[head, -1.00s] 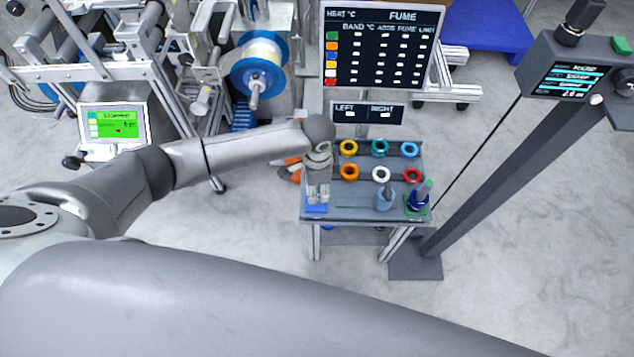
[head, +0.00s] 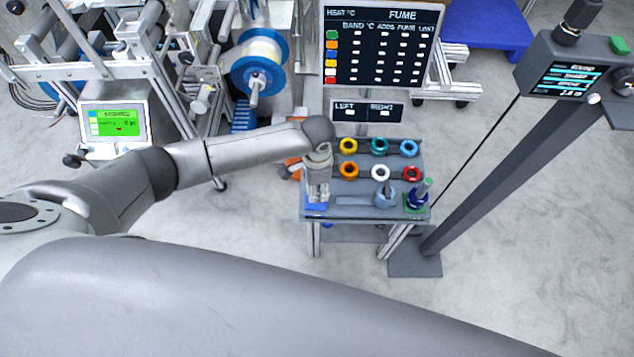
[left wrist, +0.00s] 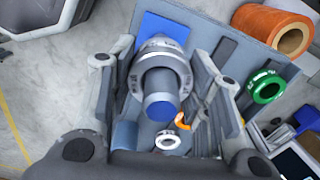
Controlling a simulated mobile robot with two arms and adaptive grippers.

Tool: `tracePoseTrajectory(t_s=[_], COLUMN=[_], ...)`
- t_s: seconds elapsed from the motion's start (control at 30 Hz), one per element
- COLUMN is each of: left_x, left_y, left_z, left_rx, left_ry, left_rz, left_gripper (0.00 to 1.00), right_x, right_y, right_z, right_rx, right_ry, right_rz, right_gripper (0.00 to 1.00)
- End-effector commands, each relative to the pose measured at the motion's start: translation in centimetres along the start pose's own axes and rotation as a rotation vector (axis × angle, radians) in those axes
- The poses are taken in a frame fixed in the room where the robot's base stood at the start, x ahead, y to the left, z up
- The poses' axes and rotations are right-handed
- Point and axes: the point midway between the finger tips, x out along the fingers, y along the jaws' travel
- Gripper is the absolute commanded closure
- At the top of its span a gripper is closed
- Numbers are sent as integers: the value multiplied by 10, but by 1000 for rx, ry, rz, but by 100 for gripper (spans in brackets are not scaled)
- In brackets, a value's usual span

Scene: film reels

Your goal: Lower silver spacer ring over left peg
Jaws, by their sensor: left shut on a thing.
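In the left wrist view a silver ring (left wrist: 152,54) sits between the two fingers of my left gripper (left wrist: 158,75), which is shut on it. A peg with a blue top (left wrist: 160,105) shows through the ring, so the ring appears to be around the peg. A blue pad (left wrist: 163,27) lies behind them. In the head view my left gripper (head: 318,192) points down over the blue pad (head: 316,207) at the table's front left and hides most of the ring and peg. My right gripper is not in view.
The small grey table (head: 350,213) carries yellow (head: 348,146), teal (head: 379,147), blue (head: 409,148), orange (head: 349,171), white (head: 380,173) and red (head: 412,173) rings. A label board (head: 368,111) and a dark post (head: 480,175) are close by.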

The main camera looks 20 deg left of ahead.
Motion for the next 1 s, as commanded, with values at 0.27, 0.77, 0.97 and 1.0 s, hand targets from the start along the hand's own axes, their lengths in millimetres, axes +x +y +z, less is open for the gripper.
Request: tracePoseTrajectory(t_s=[0.27,0.77,0.97,1.0], left_x=[0,-22,-65,-73], left_y=[0,-1,-1,-1], left_z=[0,0,0,0], left_rx=[0,-1,1,0], left_ry=[0,3,3,3], left_rz=[0,-2,-4,-3], left_gripper=[30,30,30,30], right_x=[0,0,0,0], right_y=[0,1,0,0], right_z=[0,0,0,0], right_rx=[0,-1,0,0], right_ry=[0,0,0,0], right_rz=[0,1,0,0], right_gripper=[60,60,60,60])
